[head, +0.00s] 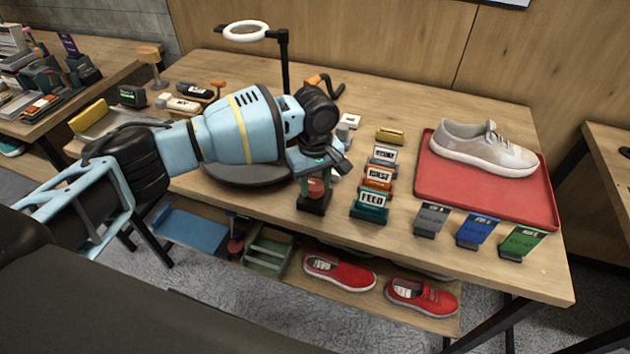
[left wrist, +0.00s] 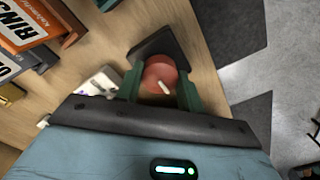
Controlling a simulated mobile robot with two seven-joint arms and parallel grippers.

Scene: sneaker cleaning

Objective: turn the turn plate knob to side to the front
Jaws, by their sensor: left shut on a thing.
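The turn plate knob is a round red knob on a dark base at the table's front edge, in the head view (head: 315,189). It also shows in the left wrist view (left wrist: 160,70), with a short white mark on its face slanting toward the lower right. My left gripper (head: 314,178) is at the knob, its green fingers on either side and shut on it. The dark round turn plate (head: 248,177) lies behind and to the left, mostly covered by my left arm. My right gripper is not in view.
Labelled blocks (head: 369,203) stand in a row just right of the knob. A red tray (head: 480,200) with a pale sneaker (head: 482,150) is on the right. A ring lamp (head: 246,31) stands behind my arm. Red shoes (head: 340,272) lie on the lower shelf.

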